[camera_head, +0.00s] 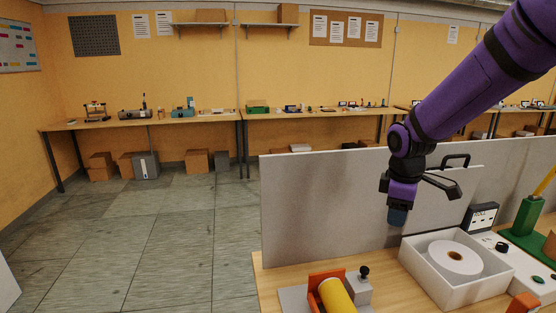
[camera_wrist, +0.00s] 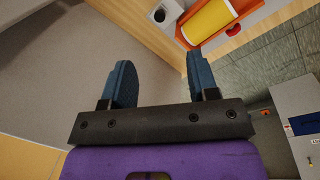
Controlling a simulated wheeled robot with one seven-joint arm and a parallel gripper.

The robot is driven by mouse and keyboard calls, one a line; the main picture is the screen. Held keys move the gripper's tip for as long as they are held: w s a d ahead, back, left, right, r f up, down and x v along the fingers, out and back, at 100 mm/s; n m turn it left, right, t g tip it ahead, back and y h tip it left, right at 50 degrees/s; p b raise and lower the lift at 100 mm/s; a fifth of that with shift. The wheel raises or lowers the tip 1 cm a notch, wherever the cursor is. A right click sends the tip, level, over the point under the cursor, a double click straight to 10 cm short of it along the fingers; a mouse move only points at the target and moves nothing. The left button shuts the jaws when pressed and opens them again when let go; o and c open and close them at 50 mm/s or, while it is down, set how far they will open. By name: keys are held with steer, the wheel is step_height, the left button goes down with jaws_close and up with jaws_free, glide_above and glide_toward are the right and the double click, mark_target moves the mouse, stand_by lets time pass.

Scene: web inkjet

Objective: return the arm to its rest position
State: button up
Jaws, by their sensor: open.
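My purple arm reaches in from the upper right in the head view, with my gripper (camera_head: 398,216) hanging above the wooden workbench (camera_head: 385,268), in front of a grey panel (camera_head: 325,205). In the wrist view my gripper (camera_wrist: 158,82) shows two blue fingertips spread apart with nothing between them. The gripper touches no object that I can see. A yellow roll (camera_head: 336,296) in an orange holder (camera_head: 314,278) lies on the bench below and left of the gripper; the roll (camera_wrist: 208,22) also shows at the top of the wrist view.
A white box (camera_head: 417,265) with a white roll (camera_head: 455,258) stands below and right of the gripper. A black-knobbed block (camera_head: 361,285) is beside the yellow roll. A green stand (camera_head: 526,216) is at the far right. Open tiled floor (camera_head: 165,225) lies left of the bench.

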steer(key=s+d+r+m+t, duration=0.1)
steer(key=s+r+m, duration=0.5)
steer(key=s, duration=0.7)
steer(key=s+d+r+m+t, duration=0.1)
steer(key=s+r+m, duration=0.5)
steer(key=s, duration=0.6)
steer(key=shift+s+d+r+t+y, duration=0.15)
steer(key=shift+s+r+t+y, duration=0.25)
steer(key=shift+r+t, duration=0.45)
steer(key=shift+w, duration=0.1)
steer(key=shift+c, duration=0.2)
